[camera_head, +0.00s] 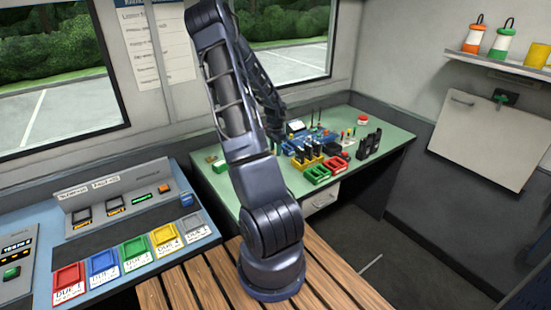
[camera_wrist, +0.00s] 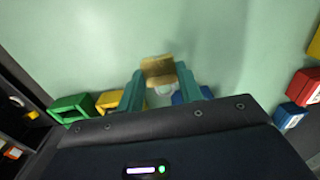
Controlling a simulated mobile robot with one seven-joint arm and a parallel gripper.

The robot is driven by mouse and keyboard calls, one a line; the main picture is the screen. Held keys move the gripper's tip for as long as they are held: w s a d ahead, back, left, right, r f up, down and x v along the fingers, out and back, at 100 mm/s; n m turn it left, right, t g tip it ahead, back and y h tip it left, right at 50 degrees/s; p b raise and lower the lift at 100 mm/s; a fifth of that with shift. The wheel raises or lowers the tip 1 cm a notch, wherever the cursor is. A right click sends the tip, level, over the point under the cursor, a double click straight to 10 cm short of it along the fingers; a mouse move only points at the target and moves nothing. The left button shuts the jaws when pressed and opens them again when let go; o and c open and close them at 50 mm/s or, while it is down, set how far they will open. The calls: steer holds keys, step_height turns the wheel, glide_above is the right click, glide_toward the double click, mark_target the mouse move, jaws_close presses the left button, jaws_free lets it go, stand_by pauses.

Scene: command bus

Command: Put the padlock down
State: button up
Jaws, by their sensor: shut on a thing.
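A brass-coloured padlock (camera_wrist: 158,68) shows in the wrist view between the teal fingers of my gripper (camera_wrist: 159,88). My gripper is shut on it. A pale, rounded part shows just below the brass body, partly hidden between the fingers. I cannot tell whether the padlock touches the pale green tabletop (camera_wrist: 110,35) or hangs above it. In the head view my arm reaches over the green table (camera_head: 375,138), and the padlock cannot be made out there.
In the wrist view, green (camera_wrist: 70,108) and yellow (camera_wrist: 108,101) bins stand left, and red (camera_wrist: 303,86) and blue (camera_wrist: 289,117) boxes right. Bare tabletop lies beyond the padlock. The head view shows black upright objects (camera_head: 370,143) and a red bin (camera_head: 335,164) on the table.

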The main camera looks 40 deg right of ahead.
steer(key=shift+f, duration=2.35)
steer(key=o, duration=1)
steer(key=shift+f, duration=0.1)
steer(key=shift+o, duration=0.2)
